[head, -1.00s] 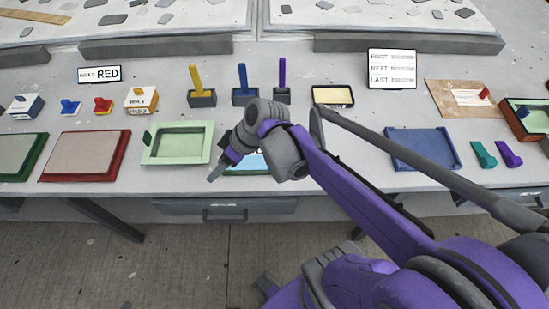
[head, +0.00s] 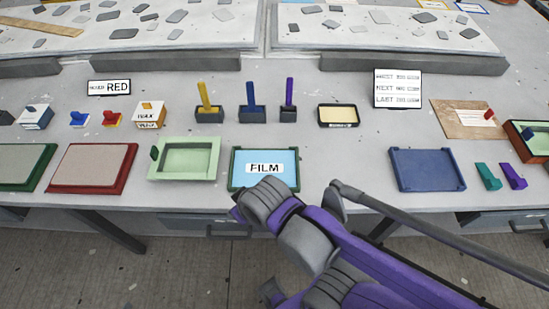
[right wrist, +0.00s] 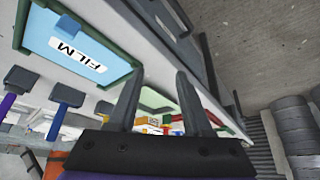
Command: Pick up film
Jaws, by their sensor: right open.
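The film is a light blue panel (head: 284,158) with a white FILM label, set in a dark green frame on the table's front part. In the right wrist view the film (right wrist: 95,67) shows at upper left, its label upside down. My right gripper (right wrist: 158,90) is open, with nothing between its two grey fingers. It is apart from the film, off to one side and near the table's front edge. In the head view my right wrist covers part of the frame's front edge, and the fingers are mostly hidden. My left gripper is not in view.
A pale green tray (head: 187,158) stands close left of the film, with a red-framed panel (head: 95,166) beyond it. A blue tray (head: 427,169) lies to the right, past clear table. Handled tools in holders (head: 250,112) stand behind. Drawers (head: 226,229) hang below the front edge.

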